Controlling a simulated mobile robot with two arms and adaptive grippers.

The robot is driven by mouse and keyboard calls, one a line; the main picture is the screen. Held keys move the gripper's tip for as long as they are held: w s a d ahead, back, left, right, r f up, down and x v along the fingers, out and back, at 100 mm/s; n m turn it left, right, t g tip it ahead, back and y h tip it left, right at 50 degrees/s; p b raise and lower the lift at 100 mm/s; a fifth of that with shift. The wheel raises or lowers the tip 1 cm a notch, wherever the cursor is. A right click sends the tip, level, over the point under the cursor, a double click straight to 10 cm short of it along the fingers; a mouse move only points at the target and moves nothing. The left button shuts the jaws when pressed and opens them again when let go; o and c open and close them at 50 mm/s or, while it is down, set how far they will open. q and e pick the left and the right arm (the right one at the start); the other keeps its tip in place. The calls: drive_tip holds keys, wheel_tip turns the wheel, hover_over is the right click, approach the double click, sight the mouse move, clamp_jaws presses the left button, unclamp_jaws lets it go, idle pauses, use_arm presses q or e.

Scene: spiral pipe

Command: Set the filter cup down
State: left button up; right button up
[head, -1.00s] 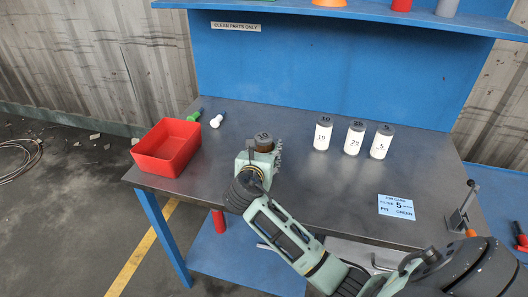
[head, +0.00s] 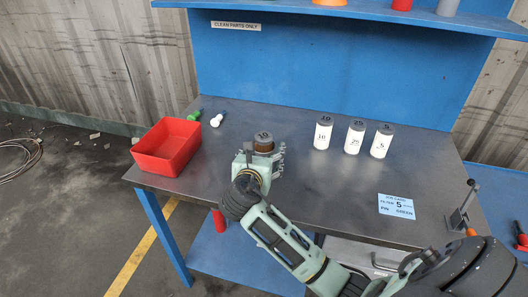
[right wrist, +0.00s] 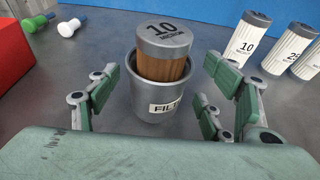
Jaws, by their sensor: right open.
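The filter cup (right wrist: 150,98) is a grey metal cup with a partly visible label beginning "FILT". It stands upright on the bench. A brown filter with a grey cap marked "10 MICRON" (right wrist: 164,42) sits in it and sticks out above the rim. In the head view the cap (head: 263,137) shows just beyond my gripper, which hides most of the cup. My right gripper (head: 262,158) is open, with its green-padded fingers apart on either side of the cup; they also show in the right wrist view (right wrist: 160,95). My left gripper is not in view.
A red bin (head: 168,148) stands at the left, near a green pin (head: 194,116) and a white pin (head: 217,120). White filter canisters marked 10 (head: 323,133), 25 (head: 354,138) and 5 (head: 382,142) stand to the right. A blue job card (head: 397,204) lies front right.

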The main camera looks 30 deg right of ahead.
drive_tip(key=v, duration=0.9)
drive_tip(key=shift+a, duration=0.2)
drive_tip(key=shift+s+r, duration=0.1)
drive_tip(key=shift+s, duration=0.05)
